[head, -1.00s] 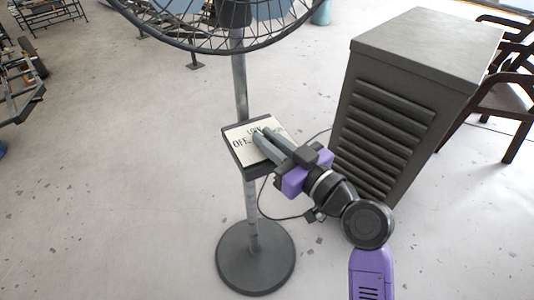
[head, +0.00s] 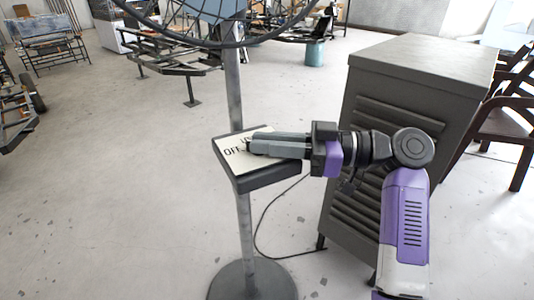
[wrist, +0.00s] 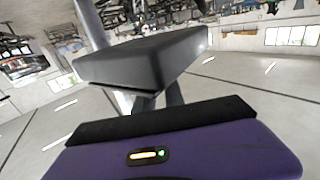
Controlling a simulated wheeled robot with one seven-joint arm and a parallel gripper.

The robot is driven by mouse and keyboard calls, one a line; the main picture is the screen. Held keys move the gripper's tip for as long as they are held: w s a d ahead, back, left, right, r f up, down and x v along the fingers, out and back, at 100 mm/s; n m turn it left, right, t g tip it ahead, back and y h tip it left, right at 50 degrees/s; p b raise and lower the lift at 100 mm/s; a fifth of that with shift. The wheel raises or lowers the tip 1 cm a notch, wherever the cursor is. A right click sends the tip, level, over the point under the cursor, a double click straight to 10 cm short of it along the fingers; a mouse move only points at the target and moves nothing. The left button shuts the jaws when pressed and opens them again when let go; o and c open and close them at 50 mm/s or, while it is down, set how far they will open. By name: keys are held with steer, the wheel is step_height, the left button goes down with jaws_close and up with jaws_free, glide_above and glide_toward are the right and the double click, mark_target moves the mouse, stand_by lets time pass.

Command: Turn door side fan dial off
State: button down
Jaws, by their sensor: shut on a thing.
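The fan's control box (head: 268,178) is a dark tray-like box on the stand, with a pale label plate (head: 232,142) on top. "OFF" shows at the plate's left, and other lettering is partly covered. My gripper (head: 250,142) reaches in from the right, its grey fingers low over the plate. It is shut on the dial, which the fingers hide, so its pointing direction cannot be told. In the wrist view the dark control box (wrist: 140,60) stands beyond my purple gripper body, and neither fingertips nor dial show there.
The fan's pole (head: 233,85) rises behind the box to the wire cage (head: 225,42), and its round base (head: 252,280) stands on the floor. A grey louvred cabinet (head: 415,65) stands close behind my arm at right. A black cable (head: 262,235) runs across the floor.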

steer(key=shift+n+g+b, duration=0.3)
steer(key=shift+n+g, duration=0.1)
steer(key=shift+g, duration=0.2)
steer(key=c, duration=1.4)
jaws_free()
steer(key=shift+c, duration=0.2)
steer(key=d, duration=0.7)
steer(key=shift+w+d+p, duration=0.2)
steer(key=shift+d+p, duration=0.15)
steer(key=shift+p, duration=0.1)
